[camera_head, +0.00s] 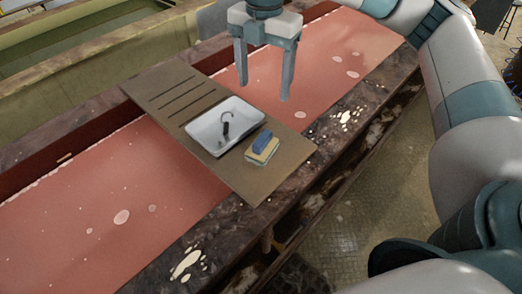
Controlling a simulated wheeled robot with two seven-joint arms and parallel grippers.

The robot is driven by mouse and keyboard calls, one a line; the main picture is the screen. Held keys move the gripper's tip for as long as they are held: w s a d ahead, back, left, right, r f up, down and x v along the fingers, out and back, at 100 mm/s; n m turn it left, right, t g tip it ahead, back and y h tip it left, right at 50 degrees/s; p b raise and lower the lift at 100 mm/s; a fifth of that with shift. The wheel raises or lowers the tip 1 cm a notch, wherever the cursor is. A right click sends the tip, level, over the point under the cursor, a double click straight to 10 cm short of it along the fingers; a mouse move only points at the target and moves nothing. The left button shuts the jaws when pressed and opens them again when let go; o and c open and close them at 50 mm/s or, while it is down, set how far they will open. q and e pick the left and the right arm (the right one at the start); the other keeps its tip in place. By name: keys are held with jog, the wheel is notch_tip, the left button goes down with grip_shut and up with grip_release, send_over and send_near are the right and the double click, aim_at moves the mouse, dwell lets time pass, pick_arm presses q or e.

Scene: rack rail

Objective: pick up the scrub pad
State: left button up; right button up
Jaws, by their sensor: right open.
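A small stack lies on the right part of a wooden board (257,185). Its top piece is a blue block (262,141), resting on a flat yellow pad (262,152) with a paler layer under it. I cannot tell for sure which of these pieces is the scrub pad. My right gripper (264,95) points down with its two fingers apart and nothing between them. It is above and behind the stack in the picture, clear of it. My left gripper is not in view.
A white tray (203,131) holding a dark hooked item (226,127) stands just left of the stack. The slotted board spans a long trough of red liquid (120,205) with dark, stained rims (195,250). My right arm fills the right side.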

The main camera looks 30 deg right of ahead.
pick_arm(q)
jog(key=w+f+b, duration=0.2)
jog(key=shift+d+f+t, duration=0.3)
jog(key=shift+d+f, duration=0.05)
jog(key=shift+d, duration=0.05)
pick_arm(e)
notch_tip(320, 180, down, 3)
jog(key=shift+w+f, duration=0.1)
jog(key=p, duration=0.2)
send_over(263, 138)
notch_tip(263, 138, down, 6)
notch_tip(263, 138, down, 5)
jog(key=shift+f+p, duration=0.1)
jog(key=shift+p, duration=0.85)
jog(key=shift+f, duration=0.5)
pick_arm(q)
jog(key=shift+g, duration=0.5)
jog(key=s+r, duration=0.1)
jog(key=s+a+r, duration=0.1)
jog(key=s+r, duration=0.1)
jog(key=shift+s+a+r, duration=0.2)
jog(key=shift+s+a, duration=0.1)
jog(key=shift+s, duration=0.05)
